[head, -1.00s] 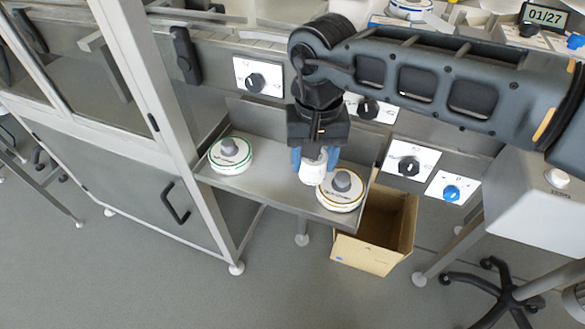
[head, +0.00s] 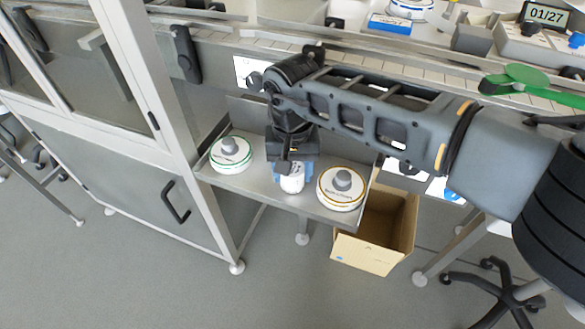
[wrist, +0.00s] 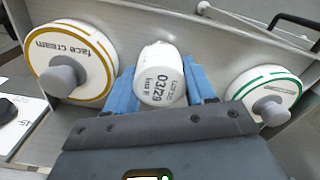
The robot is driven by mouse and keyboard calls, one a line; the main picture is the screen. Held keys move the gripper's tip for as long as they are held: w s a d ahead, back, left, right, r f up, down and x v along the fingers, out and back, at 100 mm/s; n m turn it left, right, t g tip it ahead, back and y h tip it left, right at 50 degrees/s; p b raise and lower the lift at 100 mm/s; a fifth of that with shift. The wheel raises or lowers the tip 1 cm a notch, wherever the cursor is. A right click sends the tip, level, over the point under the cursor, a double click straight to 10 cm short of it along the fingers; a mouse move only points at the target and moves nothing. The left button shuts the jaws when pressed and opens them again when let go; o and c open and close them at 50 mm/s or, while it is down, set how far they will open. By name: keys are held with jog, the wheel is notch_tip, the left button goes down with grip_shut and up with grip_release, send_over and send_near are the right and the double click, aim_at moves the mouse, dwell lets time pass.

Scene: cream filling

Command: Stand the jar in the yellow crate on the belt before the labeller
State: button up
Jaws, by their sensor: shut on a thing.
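My gripper (head: 291,170) is shut on a white jar (head: 292,183), over the steel shelf between two round tubs. In the wrist view the jar (wrist: 160,75) sits between the blue fingers, with "03/29" printed in black on its white end. I cannot tell whether it touches the shelf. The belt (head: 262,42) runs along the back, above the shelf, partly behind my arm. I see no yellow crate, and I cannot make out the labeller.
A green-ringed tub (head: 230,153) stands left of the jar and a gold-ringed face cream tub (head: 341,188) right. The steel shelf (head: 250,181) has a raised back. An open cardboard box (head: 372,247) stands below right. A green paddle (head: 526,75) lies at upper right.

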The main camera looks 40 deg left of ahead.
jog(key=shift+f, duration=0.15)
jog(key=o, duration=1.1)
notch_tip(320, 180, up, 12)
jog(key=shift+r, duration=0.2)
